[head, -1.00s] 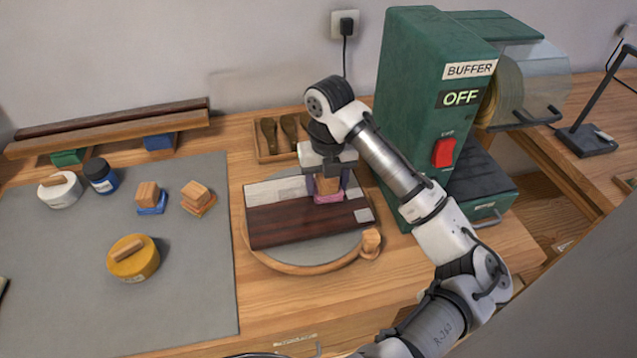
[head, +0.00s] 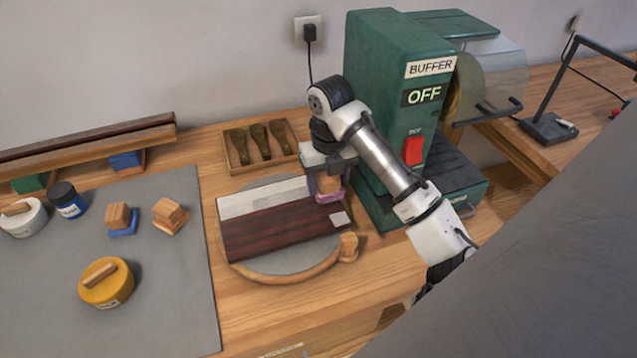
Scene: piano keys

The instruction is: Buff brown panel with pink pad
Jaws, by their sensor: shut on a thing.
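The brown panel (head: 280,233) lies on a round grey turntable (head: 278,262) with a wooden rim. It is dark glossy brown, with a pale strip (head: 260,199) along its far side and a small pale square (head: 341,218) near its right end. My gripper (head: 326,178) is shut on a wooden block with a pink pad (head: 330,196) underneath. The pad is at the panel's far right end. I cannot tell whether it touches the surface. The gripper hides part of the block.
A green buffer machine (head: 385,100) marked OFF stands close on the right. A tray of brushes (head: 261,146) is behind the turntable. Left on a grey mat (head: 180,300) are a blue-pad block (head: 121,219), an orange-pad block (head: 170,213), a yellow tin (head: 106,283) and jars.

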